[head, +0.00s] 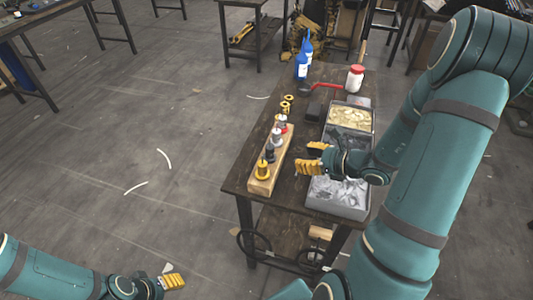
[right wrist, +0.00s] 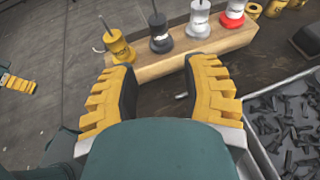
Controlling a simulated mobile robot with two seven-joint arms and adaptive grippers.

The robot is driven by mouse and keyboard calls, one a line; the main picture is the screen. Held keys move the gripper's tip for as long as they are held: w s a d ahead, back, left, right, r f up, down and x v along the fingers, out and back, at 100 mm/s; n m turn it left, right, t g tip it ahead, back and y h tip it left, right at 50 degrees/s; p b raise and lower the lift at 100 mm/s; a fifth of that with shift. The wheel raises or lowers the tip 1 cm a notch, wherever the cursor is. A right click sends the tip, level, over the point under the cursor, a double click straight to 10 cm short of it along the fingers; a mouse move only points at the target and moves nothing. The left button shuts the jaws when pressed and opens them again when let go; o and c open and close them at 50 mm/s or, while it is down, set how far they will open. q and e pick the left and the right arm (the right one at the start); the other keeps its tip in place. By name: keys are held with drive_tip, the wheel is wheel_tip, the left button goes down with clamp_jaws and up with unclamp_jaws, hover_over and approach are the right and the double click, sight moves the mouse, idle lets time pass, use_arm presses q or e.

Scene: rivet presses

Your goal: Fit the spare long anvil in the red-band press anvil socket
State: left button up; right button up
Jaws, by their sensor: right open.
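The red-band press (right wrist: 232,15) stands upright on a wooden block, at the far end of a row of presses. It also shows in the head view (head: 283,125). Its anvil socket is too small to make out. A small pale metal piece (right wrist: 182,96) shows beside the right-hand finger in the right wrist view; I cannot tell if it is the spare long anvil. My right gripper (head: 308,157) is open and empty over the table, beside the block. My left gripper (head: 172,281) is low at the left, away from the table; its opening is unclear.
The wooden block (right wrist: 165,68) also holds yellow (right wrist: 117,44), dark (right wrist: 159,35) and grey (right wrist: 198,20) presses. Grey bins (head: 338,200) of parts line the table's right side. Yellow rings (head: 287,98), blue bottles (head: 301,66) and a red-lidded jar (head: 355,78) stand farther back.

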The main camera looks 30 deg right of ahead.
sight(269, 151)
drive_tip(key=b+x, duration=0.1)
drive_tip(key=x, duration=0.6)
drive_tip(key=shift+a+f, duration=0.1)
drive_tip(key=shift+b+x, duration=0.65)
drive_tip(key=shift+x, duration=2.35)
clamp_jaws()
